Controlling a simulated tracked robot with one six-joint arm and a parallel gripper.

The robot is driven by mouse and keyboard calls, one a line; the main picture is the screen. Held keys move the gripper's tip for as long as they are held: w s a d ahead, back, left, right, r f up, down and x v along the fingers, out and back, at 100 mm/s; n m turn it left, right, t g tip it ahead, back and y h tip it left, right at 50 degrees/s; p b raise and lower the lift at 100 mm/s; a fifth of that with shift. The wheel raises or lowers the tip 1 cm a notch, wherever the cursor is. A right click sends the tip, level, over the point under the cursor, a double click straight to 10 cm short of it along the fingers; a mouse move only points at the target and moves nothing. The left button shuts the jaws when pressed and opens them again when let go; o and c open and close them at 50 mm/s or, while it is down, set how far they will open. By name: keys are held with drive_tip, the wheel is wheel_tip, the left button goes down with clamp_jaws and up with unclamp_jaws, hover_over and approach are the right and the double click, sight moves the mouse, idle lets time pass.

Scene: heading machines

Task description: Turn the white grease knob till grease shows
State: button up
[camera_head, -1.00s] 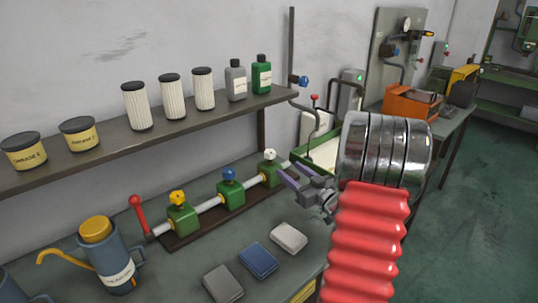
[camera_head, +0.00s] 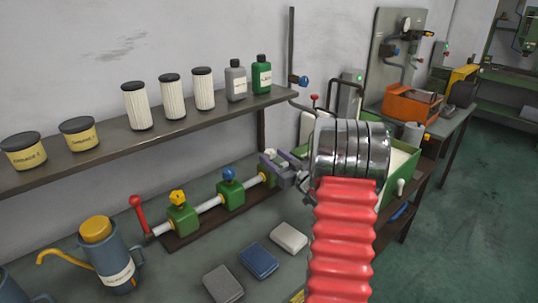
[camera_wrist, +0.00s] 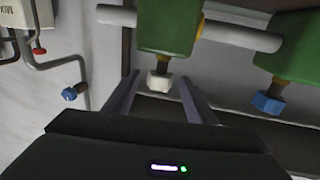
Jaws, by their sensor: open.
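The white grease knob (camera_wrist: 159,82) sits on a green valve block (camera_wrist: 168,30) at the right end of the pipe row. In the wrist view the knob lies between the tips of my open gripper (camera_wrist: 158,92), with a gap to each finger. In the head view my gripper (camera_head: 272,160) is at that last block, and the knob shows only partly behind the fingers. I cannot tell whether a finger touches it. No grease is visible.
A blue knob (camera_head: 228,173) and a yellow knob (camera_head: 178,197) stand on neighbouring blocks to the left. A red lever (camera_head: 136,202) is at the pipe's left end. Three cloths, one the blue cloth (camera_head: 258,260), lie in front. The shelf (camera_head: 100,150) runs above.

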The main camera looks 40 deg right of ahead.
sight(273, 156)
drive_tip(key=shift+w+d, duration=0.2)
drive_tip(key=shift+w, duration=1.5)
drive_tip(key=shift+c, duration=0.5)
drive_tip(key=c, duration=0.9)
